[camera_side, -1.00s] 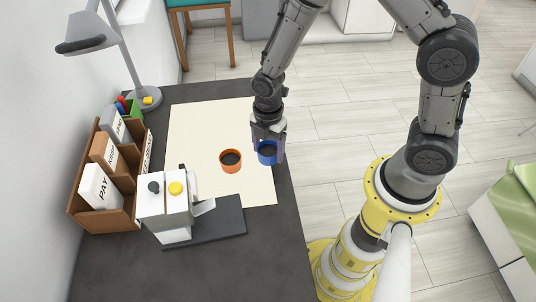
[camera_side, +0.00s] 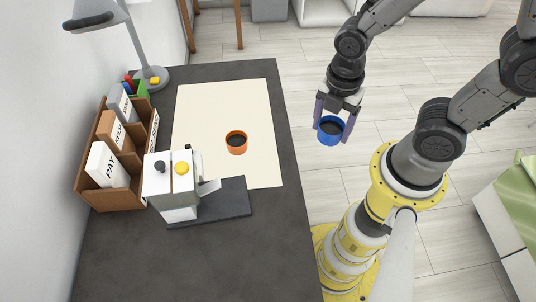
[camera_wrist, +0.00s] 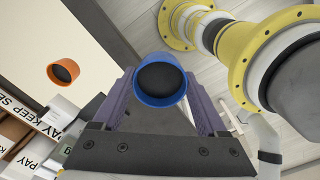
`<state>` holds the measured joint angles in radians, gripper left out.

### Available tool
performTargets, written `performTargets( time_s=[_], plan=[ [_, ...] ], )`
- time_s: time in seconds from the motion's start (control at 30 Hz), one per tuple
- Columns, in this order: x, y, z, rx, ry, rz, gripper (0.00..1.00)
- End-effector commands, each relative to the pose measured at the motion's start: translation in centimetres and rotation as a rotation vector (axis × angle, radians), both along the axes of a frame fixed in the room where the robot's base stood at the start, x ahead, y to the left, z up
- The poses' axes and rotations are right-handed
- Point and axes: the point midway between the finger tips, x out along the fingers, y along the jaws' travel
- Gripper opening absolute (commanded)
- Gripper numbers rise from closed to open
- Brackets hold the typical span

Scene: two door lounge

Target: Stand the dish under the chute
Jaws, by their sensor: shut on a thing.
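A blue dish (camera_side: 330,131) with a dark inside is held between the purple fingers of my gripper (camera_side: 334,122). It is in the air to the right of the table's right edge, above the floor. In the wrist view the blue dish (camera_wrist: 161,80) sits between the fingertips, its open top facing the camera. An orange dish (camera_side: 236,143) stands on the cream mat; it also shows in the wrist view (camera_wrist: 63,72). A white machine (camera_side: 172,183) with a dark and a yellow knob has a spout-like part (camera_side: 209,187) at its right, over a dark base plate (camera_side: 236,201).
A brown organizer (camera_side: 118,197) with labelled blocks stands left of the machine. A grey lamp (camera_side: 150,78) stands at the table's back left. The cream mat (camera_side: 215,100) is otherwise bare. The table's front (camera_side: 200,260) is clear.

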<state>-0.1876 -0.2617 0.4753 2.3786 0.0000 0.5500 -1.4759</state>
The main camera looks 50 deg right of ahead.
Motion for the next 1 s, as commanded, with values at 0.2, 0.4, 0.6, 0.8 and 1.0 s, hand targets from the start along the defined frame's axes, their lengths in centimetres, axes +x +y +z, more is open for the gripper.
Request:
performTargets(
  time_s=[0.2, 0.4, 0.6, 0.8, 1.0],
  plan=[
    [0.2, 0.0, 0.3, 0.0, 0.001, -0.092, 0.19],
    [2.3, 2.7, 1.1, 0.001, -0.005, -0.2, 0.19],
    [3.4, 7.8, 1.7, 0.004, -0.007, -0.175, 0.19],
    [2.7, 12.0, 1.7, 0.004, -0.006, -0.061, 0.19],
    [2.1, 13.4, 1.3, 0.0, 0.0, -0.002, 0.19]
  ],
)
